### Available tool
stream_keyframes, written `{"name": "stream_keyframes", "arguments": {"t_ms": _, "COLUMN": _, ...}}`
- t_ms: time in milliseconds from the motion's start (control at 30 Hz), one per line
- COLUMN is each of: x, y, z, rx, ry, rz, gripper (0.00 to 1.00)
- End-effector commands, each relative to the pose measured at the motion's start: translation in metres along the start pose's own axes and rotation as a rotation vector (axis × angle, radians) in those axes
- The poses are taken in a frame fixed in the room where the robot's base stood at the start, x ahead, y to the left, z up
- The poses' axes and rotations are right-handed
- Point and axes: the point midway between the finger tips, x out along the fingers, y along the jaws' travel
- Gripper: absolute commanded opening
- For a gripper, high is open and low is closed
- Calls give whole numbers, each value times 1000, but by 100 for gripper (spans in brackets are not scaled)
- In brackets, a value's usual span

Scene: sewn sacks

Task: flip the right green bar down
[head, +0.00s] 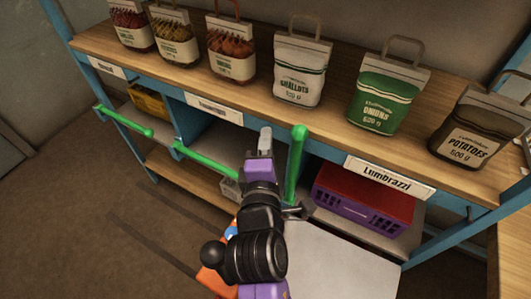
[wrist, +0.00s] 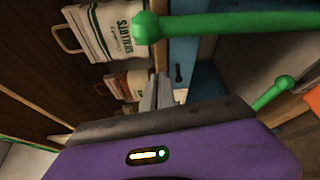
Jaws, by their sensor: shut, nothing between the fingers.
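The right green bar (head: 295,168) stands upright in front of the shelf, with its round knob at the top by the counter edge. It also shows in the wrist view (wrist: 230,23), running across the top from its knob. My gripper (head: 265,140) is just left of this bar in the head view, its fingertips near the height of the knob. The fingers (wrist: 164,92) are shut and empty. They look apart from the bar. My wrist and arm hide part of the shelf around the bar's lower end.
A middle green bar (head: 205,160) and a left green bar (head: 124,122) slope out low. Several sacks, including shallots (head: 300,72) and green onions (head: 387,98), line the wooden counter. A purple and red crate (head: 362,200) sits below the Lumbrazzi label (head: 390,177).

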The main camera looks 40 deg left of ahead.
Motion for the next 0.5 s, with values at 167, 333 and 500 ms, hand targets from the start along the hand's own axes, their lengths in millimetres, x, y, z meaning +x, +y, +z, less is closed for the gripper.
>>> {"name": "stream_keyframes", "arguments": {"t_ms": 167, "x": 9, "y": 2, "z": 14, "rx": 2, "ry": -2, "rz": -3, "gripper": 0}}
{"name": "stream_keyframes", "arguments": {"t_ms": 333, "x": 3, "y": 1, "z": 31, "rx": 1, "ry": -1, "rz": -1, "gripper": 0}}
{"name": "stream_keyframes", "arguments": {"t_ms": 500, "x": 1, "y": 0, "z": 37, "rx": 1, "ry": 1, "rz": 0, "gripper": 0}}
